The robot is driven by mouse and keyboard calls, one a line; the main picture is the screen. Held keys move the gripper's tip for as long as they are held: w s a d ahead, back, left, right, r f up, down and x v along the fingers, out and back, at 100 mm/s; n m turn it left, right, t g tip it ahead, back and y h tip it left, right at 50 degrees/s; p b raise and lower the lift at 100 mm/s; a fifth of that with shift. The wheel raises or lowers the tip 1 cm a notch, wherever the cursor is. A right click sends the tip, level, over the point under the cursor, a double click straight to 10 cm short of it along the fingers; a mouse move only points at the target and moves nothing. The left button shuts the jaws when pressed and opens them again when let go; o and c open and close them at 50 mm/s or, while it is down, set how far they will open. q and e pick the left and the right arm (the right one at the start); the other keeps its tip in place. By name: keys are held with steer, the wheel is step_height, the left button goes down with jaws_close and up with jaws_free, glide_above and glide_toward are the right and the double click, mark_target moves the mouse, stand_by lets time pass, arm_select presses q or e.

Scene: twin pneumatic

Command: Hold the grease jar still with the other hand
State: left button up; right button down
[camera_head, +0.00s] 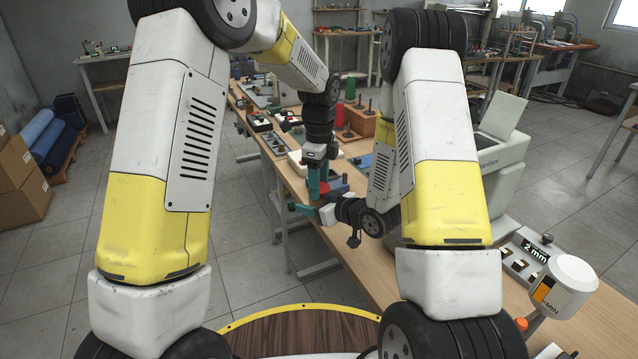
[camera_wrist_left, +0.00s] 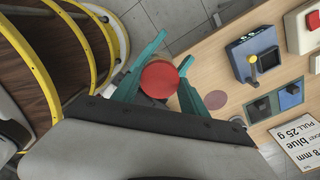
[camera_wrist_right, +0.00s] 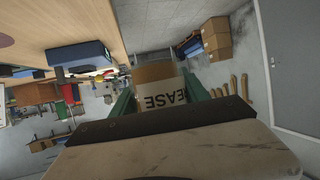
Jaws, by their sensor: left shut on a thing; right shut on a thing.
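The grease jar (camera_wrist_right: 163,97) has a white label whose letters "EASE" show upside down in the right wrist view, with a brown part beyond it. My right gripper (camera_head: 306,209) reaches in sideways and is shut on the jar; its teal fingers flank the label in the right wrist view. The jar's round red lid (camera_wrist_left: 160,80) lies between the teal fingers of my left gripper (camera_wrist_left: 165,88), seen from above. My left gripper points down over the jar and is shut on the lid. In the head view the fingers mostly hide the jar.
The wooden workbench (camera_head: 385,283) runs beside the jar, with a flat round brown mark (camera_wrist_left: 215,100) on it. A blue-grey box with a yellow lever (camera_wrist_left: 254,58) and a label card (camera_wrist_left: 305,140) lie near. A white gauge (camera_head: 570,285) stands at the near right.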

arm_select(q)
steer(key=shift+n, duration=0.6)
steer(key=o, duration=1.6)
steer(key=shift+c, duration=0.2)
steer(key=shift+r, duration=2.35)
steer(key=shift+c, duration=0.4)
step_height(320, 180, up, 2)
steer(key=m, duration=0.3)
steer(key=shift+r, duration=0.1)
steer(key=shift+r+m, duration=0.4)
steer(key=shift+m, duration=0.7)
steer(key=shift+f, duration=3.85)
